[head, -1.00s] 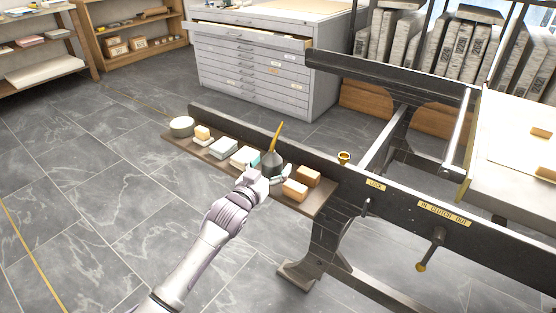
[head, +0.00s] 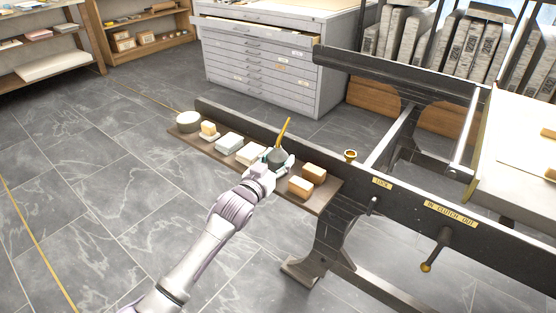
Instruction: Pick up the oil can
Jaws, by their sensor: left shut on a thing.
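The oil can (head: 277,157) is dark and rounded with a long brass spout that points up and slightly right. It is at the right half of the narrow wooden shelf (head: 319,204) on the side of the black press frame. My left gripper (head: 276,164) is shut on the oil can's body from the near side. The gripper and wrist hide the can's lower part, so I cannot tell whether its base touches the shelf. My right gripper is not in view.
Two tan blocks (head: 309,178) sit close to the right of the can. Pale blocks (head: 229,143) and a round tin (head: 188,121) stand to the left. The press rail (head: 340,165) rises behind the shelf, with a small brass cup (head: 350,156) on it. Open floor lies in front.

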